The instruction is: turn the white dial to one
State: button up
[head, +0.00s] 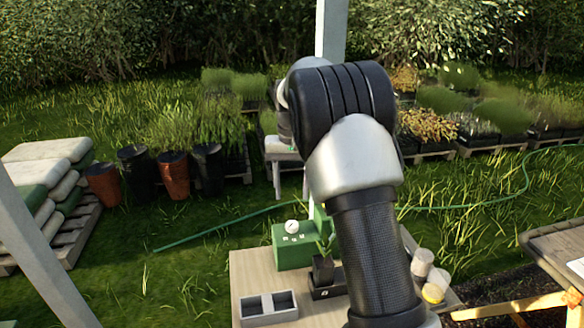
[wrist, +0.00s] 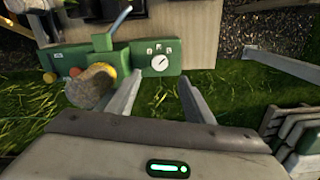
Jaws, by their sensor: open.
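The white dial (wrist: 160,61) is a round knob with a small dark mark on its face, mounted on a green box (wrist: 146,63). Small pale labels (wrist: 159,48) sit in a row beside it, too small to read. In the head view the white dial (head: 292,226) shows at the top of the green box (head: 290,256), left of my arm. My gripper (wrist: 160,80) is open in the wrist view, its two fingers apart with the dial between and just beyond their tips. It appears not to touch the dial. In the head view my arm hides the gripper.
A brown, yellow-rimmed object (wrist: 90,86) is close to my left finger. On the wooden table (head: 245,282) are a grey two-compartment tray (head: 269,318) and jars (head: 434,289). Grass surrounds the table.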

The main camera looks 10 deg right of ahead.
notch_tip(320, 180, up, 6)
jog(key=shift+r+p, duration=0.25)
jog(key=shift+p, duration=0.05)
